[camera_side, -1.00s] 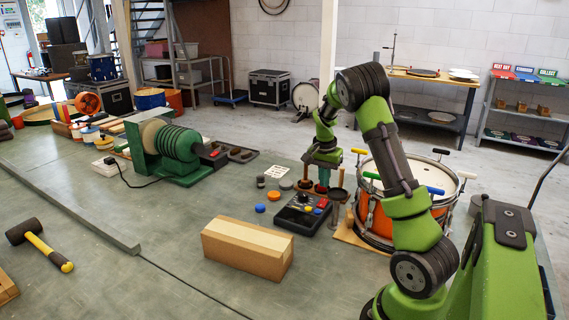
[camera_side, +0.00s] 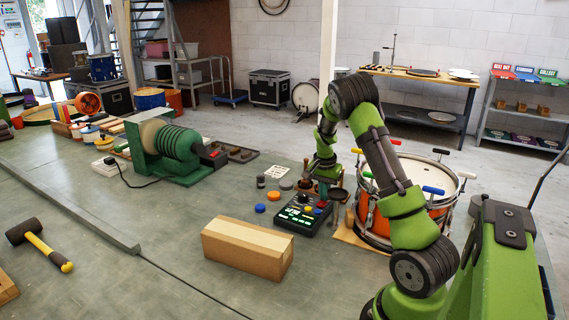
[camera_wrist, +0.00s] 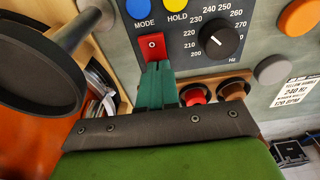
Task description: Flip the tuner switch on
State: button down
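The tuner (camera_side: 303,214) is a dark box on the bench with green lights lit on its face. In the wrist view its grey panel (camera_wrist: 185,50) shows a red rocker switch (camera_wrist: 152,42), a blue MODE button (camera_wrist: 140,9), a yellow HOLD button (camera_wrist: 178,4) and a black knob (camera_wrist: 222,38) on an Hz scale. My gripper (camera_wrist: 155,72) has its teal fingers together, with nothing seen between them. The tips are at the lower edge of the red switch; whether they touch it I cannot tell. In the side view my fingertips are hard to make out.
A drum (camera_side: 378,218) stands just right of the tuner. A round dark disc on a stem (camera_wrist: 40,70) is close at left in the wrist view. Red (camera_wrist: 194,95) and brown (camera_wrist: 233,90) round pieces sit beside the fingers. A cardboard box (camera_side: 247,248) lies in front.

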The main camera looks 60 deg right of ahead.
aim_at(323, 203)
jog(key=shift+a+f, duration=0.1)
jog(key=shift+a, duration=0.1)
jog(key=shift+a+r, duration=0.25)
jog(key=shift+a, duration=0.45)
notch_tip(323, 203, up, 14)
jog(key=a, duration=0.1)
jog(key=shift+a, duration=0.3)
jog(key=shift+s+d, duration=0.15)
jog(key=shift+d, duration=0.6)
jog(key=shift+f, duration=0.1)
